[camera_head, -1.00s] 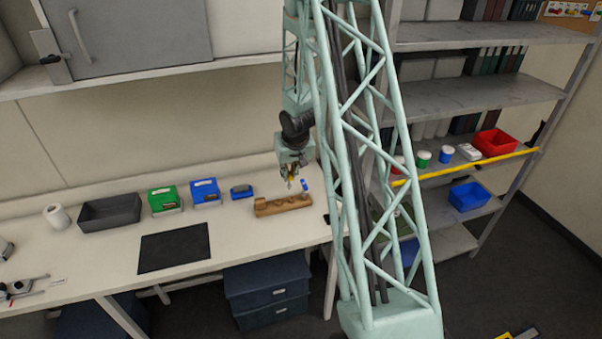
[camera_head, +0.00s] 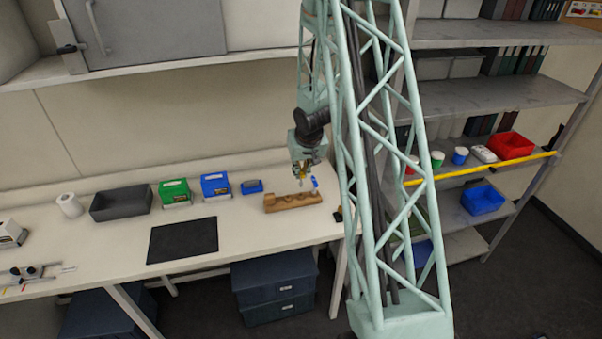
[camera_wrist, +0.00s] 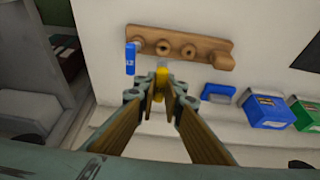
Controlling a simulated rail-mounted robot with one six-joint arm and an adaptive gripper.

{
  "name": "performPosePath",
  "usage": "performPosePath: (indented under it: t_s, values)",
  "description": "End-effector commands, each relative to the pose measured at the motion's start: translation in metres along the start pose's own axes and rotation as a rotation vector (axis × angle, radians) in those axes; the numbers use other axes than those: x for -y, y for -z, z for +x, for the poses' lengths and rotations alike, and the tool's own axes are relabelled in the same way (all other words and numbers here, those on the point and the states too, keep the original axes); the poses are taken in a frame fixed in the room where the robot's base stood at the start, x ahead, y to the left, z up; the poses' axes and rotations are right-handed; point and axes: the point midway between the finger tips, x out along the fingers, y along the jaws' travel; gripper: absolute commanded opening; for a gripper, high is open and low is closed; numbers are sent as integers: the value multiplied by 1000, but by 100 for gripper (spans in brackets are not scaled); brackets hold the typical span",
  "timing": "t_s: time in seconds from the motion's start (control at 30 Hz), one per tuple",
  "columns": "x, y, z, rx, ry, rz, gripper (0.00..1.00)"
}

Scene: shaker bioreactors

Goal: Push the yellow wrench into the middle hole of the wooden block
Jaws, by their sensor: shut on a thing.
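The wooden block (camera_head: 271,205) lies on the white bench and shows several round holes along its top in the wrist view (camera_wrist: 220,48). My gripper (camera_wrist: 160,92) is shut on the yellow wrench (camera_wrist: 161,74), whose yellow end shows between the fingertips. In the head view, my gripper (camera_head: 302,178) is above the bench, close over the block. In the wrist view, the wrench end appears just short of the block, apart from the holes in the picture. The rest of the wrench is hidden by the fingers.
A blue-handled tool (camera_wrist: 130,58) stands at the left end of the block in the wrist view, close to my gripper. A small blue box (camera_head: 252,186), a blue box (camera_head: 215,184), a green box (camera_head: 175,191) and a grey tray (camera_head: 121,203) stand leftward. A black mat (camera_head: 183,240) lies in front.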

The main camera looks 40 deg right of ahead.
Motion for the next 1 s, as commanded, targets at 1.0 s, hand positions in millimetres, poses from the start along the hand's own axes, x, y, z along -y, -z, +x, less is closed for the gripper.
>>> performPosePath:
  t_s: [1.0]
  values:
    - [0, -13, 32, 0, 0, 0, 0]
